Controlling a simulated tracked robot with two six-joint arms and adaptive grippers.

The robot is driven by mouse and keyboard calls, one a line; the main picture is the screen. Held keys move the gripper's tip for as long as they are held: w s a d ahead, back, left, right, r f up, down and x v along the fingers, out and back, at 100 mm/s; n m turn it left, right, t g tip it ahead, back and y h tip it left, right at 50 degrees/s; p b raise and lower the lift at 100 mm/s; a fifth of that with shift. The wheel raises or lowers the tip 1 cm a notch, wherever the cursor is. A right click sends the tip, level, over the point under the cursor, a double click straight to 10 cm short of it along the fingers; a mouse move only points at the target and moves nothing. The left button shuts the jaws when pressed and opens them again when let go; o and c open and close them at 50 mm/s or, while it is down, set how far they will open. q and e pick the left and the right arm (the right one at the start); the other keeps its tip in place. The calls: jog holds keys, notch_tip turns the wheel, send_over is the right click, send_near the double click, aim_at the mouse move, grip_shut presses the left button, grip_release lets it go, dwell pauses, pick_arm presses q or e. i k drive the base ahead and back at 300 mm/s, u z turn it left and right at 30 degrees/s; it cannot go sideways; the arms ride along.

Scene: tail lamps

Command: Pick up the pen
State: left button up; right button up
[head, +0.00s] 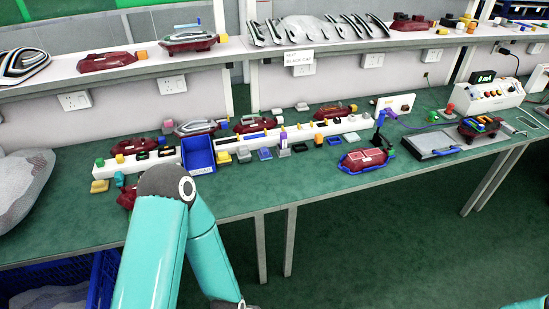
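I cannot single out a pen for certain at this size. A thin blue stick-like piece (186,26) lies on a tail lamp (189,41) on the upper shelf. Another slim blue piece (253,137) lies on the white strip on the bench. My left arm rises from the bottom left over the bench's front edge and folds back down, so its gripper is out of the picture. It hides part of a dark red lamp on the bench. Only a teal bit of my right arm shows at the bottom right corner, and its gripper is not visible.
The green bench (330,195) holds several lamps, small coloured blocks, a blue bin (198,155), a lamp in a blue-edged holder (365,160) and a control box (490,97). The upper shelf (230,50) runs above. A blue crate (104,280) stands below. The bench's front middle is clear.

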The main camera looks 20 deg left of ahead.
aim_at(283, 135)
jog(key=u, duration=0.2)
jog(key=k, duration=0.3)
jog(key=u, duration=0.65)
jog(key=i, duration=1.2)
jog(key=z, duration=1.2)
jog(key=k, duration=0.55)
jog(key=z, duration=0.1)
jog(key=i, duration=0.55)
jog(key=u, duration=0.1)
